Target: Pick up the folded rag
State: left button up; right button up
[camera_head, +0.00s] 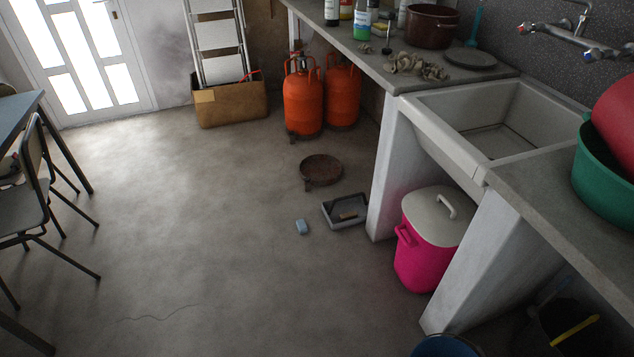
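No neatly folded rag can be told for sure. A small light-blue block-like thing (301,226) lies on the floor left of a grey tray; it is too small to tell whether it is folded cloth. A crumpled grey-beige cloth (415,66) lies on the counter behind the sink, bunched rather than folded. Neither of my grippers is in view.
A grey tray (344,222) and a round brown pan (320,170) lie on the floor. A pink bin (421,262) stands under the stone sink (455,120). Orange gas bottles (303,98) stand behind. A chair (30,185) is at left. The middle floor is clear.

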aim_at(300, 224)
jog(key=i+j+u, duration=0.2)
jog(key=i+u, duration=0.15)
jog(key=i+j+u, duration=0.1)
jog(key=i+u, duration=0.25)
jog(key=i, duration=0.15)
jog(key=i+j, duration=0.1)
jog(key=i, duration=0.45)
jog(key=i+j, duration=0.1)
jog(key=i, duration=0.5)
jog(key=i+z, duration=0.1)
jog(key=i, duration=0.45)
jog(key=i+j+z, duration=0.1)
jog(key=i+z, duration=0.2)
jog(key=z, duration=0.2)
jog(key=i+j+z, duration=0.25)
jog(key=z, duration=0.25)
jog(key=i+j+z, duration=0.25)
jog(key=z, duration=0.25)
jog(key=i+j+z, duration=0.15)
jog(key=j+z, duration=0.3)
